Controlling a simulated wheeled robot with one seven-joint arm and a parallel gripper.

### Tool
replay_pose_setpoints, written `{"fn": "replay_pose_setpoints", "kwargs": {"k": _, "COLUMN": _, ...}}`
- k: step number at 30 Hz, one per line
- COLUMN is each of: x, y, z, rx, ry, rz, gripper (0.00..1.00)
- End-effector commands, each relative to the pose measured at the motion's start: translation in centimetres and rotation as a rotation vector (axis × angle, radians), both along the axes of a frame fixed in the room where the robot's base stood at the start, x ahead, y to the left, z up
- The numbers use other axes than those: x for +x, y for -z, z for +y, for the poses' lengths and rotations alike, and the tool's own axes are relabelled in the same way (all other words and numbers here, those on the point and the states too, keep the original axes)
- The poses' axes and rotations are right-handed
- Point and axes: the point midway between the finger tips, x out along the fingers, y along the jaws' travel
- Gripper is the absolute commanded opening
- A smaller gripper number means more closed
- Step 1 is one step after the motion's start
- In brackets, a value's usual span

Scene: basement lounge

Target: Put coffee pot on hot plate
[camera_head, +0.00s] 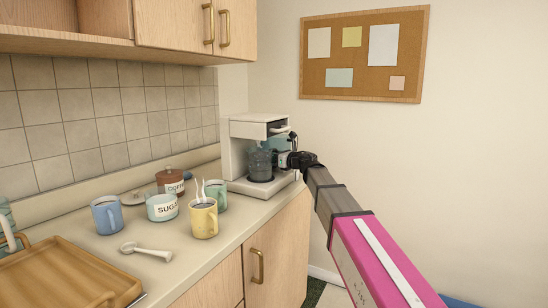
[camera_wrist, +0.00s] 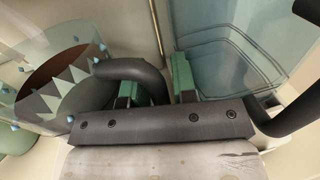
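The clear coffee pot (camera_head: 260,163) is in the white coffee maker (camera_head: 240,150), over the dark round hot plate (camera_head: 259,178). Whether its base touches the plate is too small to tell. My gripper (camera_head: 291,159) is at the pot's right side. In the wrist view, the pot's black handle (camera_wrist: 135,70) curves down between the green finger pads of my gripper (camera_wrist: 157,85). The fingers are close together and look shut on the handle. The pot's clear body (camera_wrist: 62,62) is at the left, with something dark brown seen through it.
A yellow mug (camera_head: 204,219), a blue mug (camera_head: 106,215), a green mug (camera_head: 216,194), a sugar bowl (camera_head: 161,208) and a brown jar (camera_head: 170,181) stand left of the machine. A scoop (camera_head: 146,251) and wooden tray (camera_head: 70,275) lie nearer. The front right counter (camera_head: 240,222) is clear.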

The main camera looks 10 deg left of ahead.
Motion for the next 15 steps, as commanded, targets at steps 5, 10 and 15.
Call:
{"fn": "replay_pose_setpoints", "kwargs": {"k": 5, "x": -1.0, "y": -0.2, "z": -1.4, "rx": 0.000, "ry": 0.001, "rz": 0.000, "gripper": 0.26}}
{"fn": "replay_pose_setpoints", "kwargs": {"k": 10, "x": -2.8, "y": -0.1, "z": -4.3, "rx": 0.000, "ry": 0.002, "rz": 0.000, "gripper": 0.26}}
{"fn": "replay_pose_setpoints", "kwargs": {"k": 15, "x": -4.4, "y": -0.1, "z": -7.2, "rx": 0.000, "ry": 0.002, "rz": 0.000, "gripper": 0.26}}
